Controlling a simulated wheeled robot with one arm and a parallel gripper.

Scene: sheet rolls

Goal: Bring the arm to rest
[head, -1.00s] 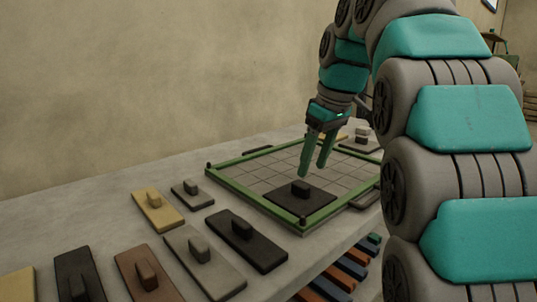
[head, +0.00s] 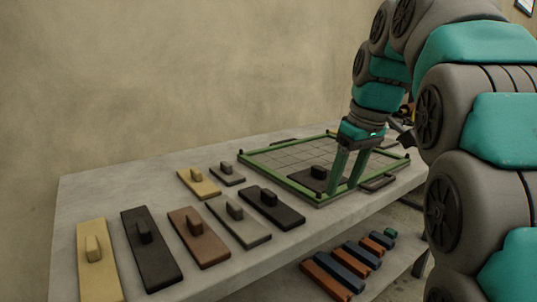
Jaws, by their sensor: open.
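My arm comes in from the right in the head view and bends down over the table. My gripper (head: 350,169) is open, with its two green fingers pointing down at the front right part of a green-framed tray (head: 263,173). Nothing shows between the fingers. A dark plate with a knob (head: 318,175) lies in the tray's near corner, just left of the fingers. The fingers partly hide the tray's front right side. I cannot tell how high the fingertips are above the tray.
Several knobbed plates in tan (head: 99,262), black (head: 152,252), brown (head: 199,238) and grey lie on the grey table (head: 72,198), left of the tray. Coloured rolls (head: 343,264) lie on a lower shelf at the front right. A bare wall stands behind.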

